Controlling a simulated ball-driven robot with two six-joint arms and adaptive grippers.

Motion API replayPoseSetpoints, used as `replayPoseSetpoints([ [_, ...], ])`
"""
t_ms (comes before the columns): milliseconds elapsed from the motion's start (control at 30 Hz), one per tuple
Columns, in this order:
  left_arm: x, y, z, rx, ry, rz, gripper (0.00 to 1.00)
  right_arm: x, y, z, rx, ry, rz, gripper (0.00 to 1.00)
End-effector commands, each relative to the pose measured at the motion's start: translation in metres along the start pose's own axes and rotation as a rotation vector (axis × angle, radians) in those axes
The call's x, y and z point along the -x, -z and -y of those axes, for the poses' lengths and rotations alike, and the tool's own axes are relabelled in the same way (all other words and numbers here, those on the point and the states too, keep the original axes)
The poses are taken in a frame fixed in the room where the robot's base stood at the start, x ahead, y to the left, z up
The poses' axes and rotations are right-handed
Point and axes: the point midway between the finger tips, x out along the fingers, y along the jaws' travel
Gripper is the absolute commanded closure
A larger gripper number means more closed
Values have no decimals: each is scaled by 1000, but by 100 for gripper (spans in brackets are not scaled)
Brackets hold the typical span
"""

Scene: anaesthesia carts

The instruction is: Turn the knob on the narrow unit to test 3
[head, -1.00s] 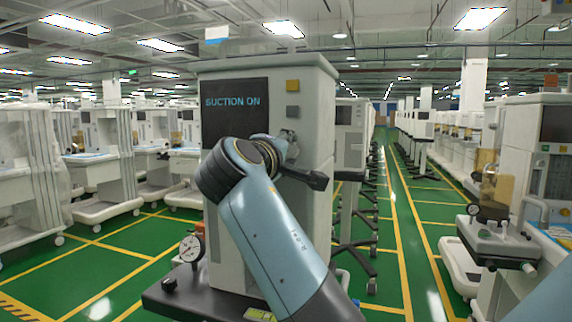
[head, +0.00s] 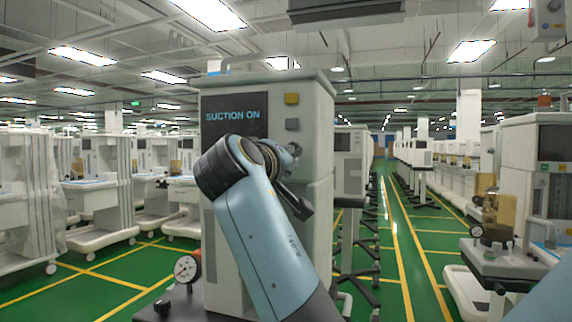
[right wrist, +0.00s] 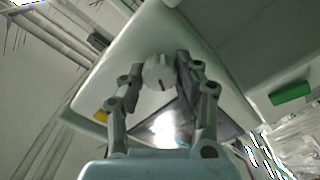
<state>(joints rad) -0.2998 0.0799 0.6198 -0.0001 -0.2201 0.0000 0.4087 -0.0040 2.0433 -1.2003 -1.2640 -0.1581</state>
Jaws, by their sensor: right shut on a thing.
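The narrow unit (head: 320,112) is a tall pale cabinet in the middle of the head view, with a dark screen (head: 230,108) reading "SUCTION ON". A dark mark shows on the knob's lower edge. No position labels are readable. My left gripper is not in view.
A dial gauge (head: 187,267) stands at the unit's lower left. Other carts line both sides. A green aisle (head: 405,245) is clear at the right.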

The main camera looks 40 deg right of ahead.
Motion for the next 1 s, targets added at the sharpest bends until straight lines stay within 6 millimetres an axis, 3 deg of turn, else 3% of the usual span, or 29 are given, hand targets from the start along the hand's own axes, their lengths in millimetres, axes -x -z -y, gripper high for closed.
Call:
replayPoseSetpoints([
  [300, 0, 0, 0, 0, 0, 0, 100, 0, -3, 3, 2, 7, 8, 100],
  [333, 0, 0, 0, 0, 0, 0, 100, 0, -3, 3, 3, 7, 8, 65],
  [500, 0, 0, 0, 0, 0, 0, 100, 0, -2, 2, 2, 5, 5, 45],
  [1000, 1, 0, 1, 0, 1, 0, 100, 0, 0, 0, 9, 2, 2, 45],
])
